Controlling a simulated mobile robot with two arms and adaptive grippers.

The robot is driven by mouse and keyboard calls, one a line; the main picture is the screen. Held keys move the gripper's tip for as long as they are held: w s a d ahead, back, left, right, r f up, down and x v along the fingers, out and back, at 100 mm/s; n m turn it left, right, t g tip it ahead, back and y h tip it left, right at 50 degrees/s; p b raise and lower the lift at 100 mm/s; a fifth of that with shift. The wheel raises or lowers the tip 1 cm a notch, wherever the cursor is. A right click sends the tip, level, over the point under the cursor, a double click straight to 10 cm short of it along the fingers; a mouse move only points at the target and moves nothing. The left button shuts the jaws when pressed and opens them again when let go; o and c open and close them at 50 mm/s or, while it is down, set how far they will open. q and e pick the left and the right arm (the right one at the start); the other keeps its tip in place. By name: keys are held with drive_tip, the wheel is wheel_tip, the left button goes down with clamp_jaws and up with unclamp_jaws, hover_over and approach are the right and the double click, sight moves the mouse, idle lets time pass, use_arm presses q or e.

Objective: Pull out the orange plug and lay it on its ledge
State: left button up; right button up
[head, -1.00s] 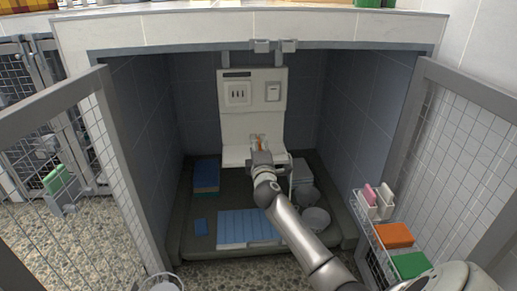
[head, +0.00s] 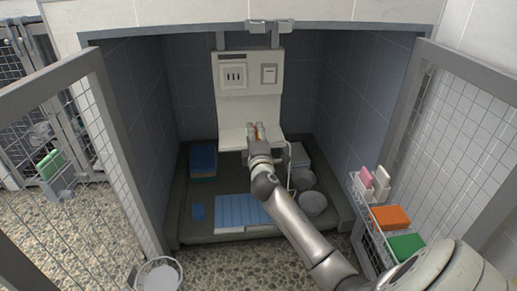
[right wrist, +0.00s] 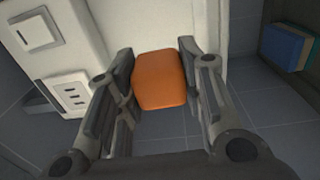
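The orange plug (right wrist: 158,80) sits between the two fingers of my right gripper (right wrist: 156,65) in the right wrist view, with a finger against each side. In the head view my right gripper (head: 258,134) is over the white ledge (head: 234,138), and only a sliver of orange shows. The plug is out of the socket (head: 233,76), whose slots are bare; the socket also shows in the wrist view (right wrist: 74,96). I cannot tell whether the plug touches the ledge. My left gripper is not in view.
The kennel's mesh doors stand open at left and right. A blue folded towel (head: 203,160), a striped blue mat (head: 240,210) and bowls (head: 313,203) lie on the kennel floor. A wire basket (head: 372,222) with orange and green items hangs on the right door.

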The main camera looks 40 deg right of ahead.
drive_tip(key=shift+o, duration=0.5)
drive_tip(key=v, duration=0.9)
drive_tip(key=shift+s, duration=0.15)
